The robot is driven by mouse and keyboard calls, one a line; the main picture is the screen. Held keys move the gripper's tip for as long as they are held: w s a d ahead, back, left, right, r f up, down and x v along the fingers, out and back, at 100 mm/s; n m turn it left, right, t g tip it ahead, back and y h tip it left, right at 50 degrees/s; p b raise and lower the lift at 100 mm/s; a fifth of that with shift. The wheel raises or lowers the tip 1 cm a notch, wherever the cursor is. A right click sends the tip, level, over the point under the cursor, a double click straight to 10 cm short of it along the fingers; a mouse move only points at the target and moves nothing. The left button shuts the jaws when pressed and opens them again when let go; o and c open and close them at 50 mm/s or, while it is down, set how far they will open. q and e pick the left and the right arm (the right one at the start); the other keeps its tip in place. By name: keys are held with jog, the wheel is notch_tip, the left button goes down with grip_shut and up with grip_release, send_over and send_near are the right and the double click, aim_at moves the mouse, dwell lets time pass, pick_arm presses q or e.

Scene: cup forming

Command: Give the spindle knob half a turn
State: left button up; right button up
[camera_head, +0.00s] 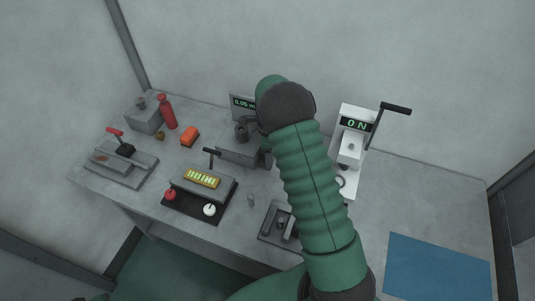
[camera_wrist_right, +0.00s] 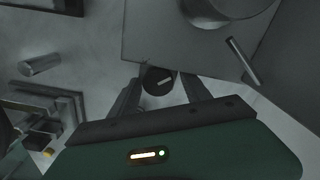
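The spindle knob (camera_wrist_right: 158,80) is a dark round knob with a short white line on its face, seen in the right wrist view. The white line lies nearly level, slightly tilted. My right gripper (camera_wrist_right: 160,86) has its two fingers apart, one on each side of the knob. The tips are close to the knob's sides; I see no clear contact. In the head view my right arm covers the middle of the bench and hides this gripper and the knob. My left gripper is not in view.
A small display (camera_head: 243,103) stands behind my right arm. A white press with an ON display (camera_head: 355,124) and a black-handled lever is to its right. A blue mat (camera_head: 439,268) lies front right.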

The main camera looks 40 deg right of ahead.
jog(key=shift+a+f+m+b, duration=0.1)
jog(key=shift+f+m+b, duration=0.05)
jog(key=shift+m+b, duration=0.15)
jog(key=m+b, duration=0.1)
jog(key=m, duration=0.1)
jog(key=m+b, duration=0.3)
jog(key=m, duration=0.1)
jog(key=shift+a+f+b, duration=0.1)
jog(key=shift+f+b, duration=0.2)
jog(key=shift+f, duration=0.05)
notch_tip(320, 180, up, 18)
jog(key=m+p, duration=0.1)
jog(key=p, duration=0.2)
jog(key=s+a+r+n+t+p, duration=0.1)
jog(key=s+a+n+p, duration=0.5)
jog(key=a+n, duration=0.4)
jog(key=s+a+r+n+t+p, duration=0.1)
jog(key=s+a+n+p, duration=0.5)
jog(key=n, duration=1.5)
jog(key=s+a, duration=0.1)
jog(key=a, duration=0.4)
jog(key=shift+s+a+r+n+t, duration=0.25)
jog(key=shift+s+r+n+t, duration=0.05)
jog(key=shift+r, duration=0.1)
